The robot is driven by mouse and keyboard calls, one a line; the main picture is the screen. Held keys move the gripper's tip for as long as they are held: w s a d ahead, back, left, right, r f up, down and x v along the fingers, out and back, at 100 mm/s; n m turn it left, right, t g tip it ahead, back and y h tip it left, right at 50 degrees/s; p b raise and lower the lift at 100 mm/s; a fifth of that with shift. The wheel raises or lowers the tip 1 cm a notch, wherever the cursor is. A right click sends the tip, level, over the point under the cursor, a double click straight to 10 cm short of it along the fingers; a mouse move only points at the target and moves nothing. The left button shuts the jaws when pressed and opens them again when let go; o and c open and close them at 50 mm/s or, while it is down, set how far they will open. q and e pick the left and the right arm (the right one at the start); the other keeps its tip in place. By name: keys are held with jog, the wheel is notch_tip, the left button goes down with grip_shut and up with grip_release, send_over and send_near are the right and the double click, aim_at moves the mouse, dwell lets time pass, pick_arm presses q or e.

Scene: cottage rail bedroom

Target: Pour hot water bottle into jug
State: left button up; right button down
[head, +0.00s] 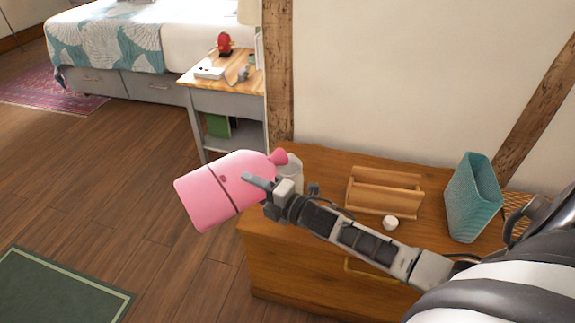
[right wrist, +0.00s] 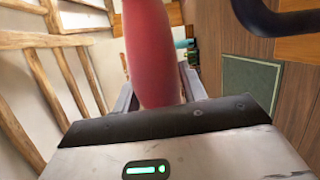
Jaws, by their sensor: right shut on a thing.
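The pink hot water bottle (head: 220,190) is held tilted in the air beside the dresser's left end, its wide body down to the left and its neck up to the right. My right gripper (head: 260,184) is shut on it; in the right wrist view the bottle (right wrist: 150,50) stands between the fingers. A pale, whitish vessel (head: 293,173), seemingly the jug, stands on the dresser just behind the gripper. The bottle's neck overlaps its upper left side in the head view; I cannot tell whether they touch. The jug's lower part is hidden. My left gripper is not in view.
A nightstand (head: 190,84) and bed stand behind at left. The floor at left is open, with a green rug (head: 55,290).

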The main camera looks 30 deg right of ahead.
jog(key=shift+r, duration=0.2)
jog(key=shift+f, duration=0.15)
dwell(0.3)
jog(key=shift+r, duration=0.2)
jog(key=shift+f, duration=0.2)
jog(key=shift+r, duration=0.2)
jog(key=shift+f, duration=0.15)
dwell(0.4)
jog(key=shift+r, duration=0.2)
jog(key=shift+f, duration=0.15)
